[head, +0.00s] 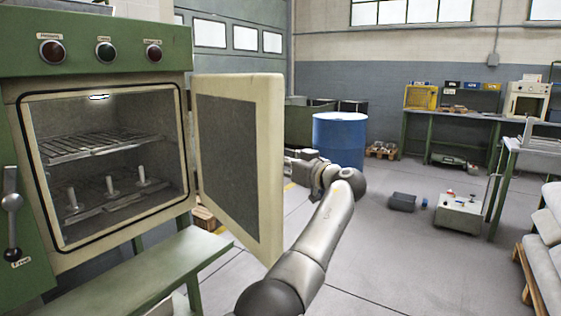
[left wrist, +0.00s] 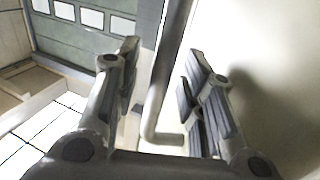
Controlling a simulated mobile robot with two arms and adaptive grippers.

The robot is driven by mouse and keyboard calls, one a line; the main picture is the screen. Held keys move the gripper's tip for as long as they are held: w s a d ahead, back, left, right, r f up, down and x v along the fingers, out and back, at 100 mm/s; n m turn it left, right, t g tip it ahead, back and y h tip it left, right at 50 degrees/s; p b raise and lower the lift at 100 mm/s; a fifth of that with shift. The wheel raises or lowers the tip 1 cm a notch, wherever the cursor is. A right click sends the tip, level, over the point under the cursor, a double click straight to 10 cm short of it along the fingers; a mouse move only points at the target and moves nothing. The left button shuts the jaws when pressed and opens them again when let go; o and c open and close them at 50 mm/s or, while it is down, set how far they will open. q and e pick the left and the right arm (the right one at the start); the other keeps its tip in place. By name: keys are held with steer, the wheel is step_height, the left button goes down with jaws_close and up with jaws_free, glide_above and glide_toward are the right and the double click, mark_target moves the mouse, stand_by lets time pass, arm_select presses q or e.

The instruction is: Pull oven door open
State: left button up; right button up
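The oven door (head: 240,160) is cream with a dark inner panel. It stands swung wide open to the right of the oven chamber (head: 105,165). My left gripper (head: 294,160) is at the door's outer side, just past its free edge, and the door partly hides it. In the left wrist view my left gripper (left wrist: 163,85) has its two fingers spread apart. A grey bent bar handle (left wrist: 153,110) shows between them, with gaps on both sides. The door's outer face (left wrist: 275,60) fills the right of that view. My right gripper is in neither view.
Inside the oven are wire racks (head: 100,147) and several pale pegs. A green shelf (head: 150,275) juts out below. A blue drum (head: 340,138) stands behind the arm. A wheeled box (head: 461,212) and a dark case (head: 402,202) are on the floor at right.

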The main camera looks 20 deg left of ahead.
arm_select(q)
steer(key=v, duration=1.1)
steer(key=shift+s, duration=0.1)
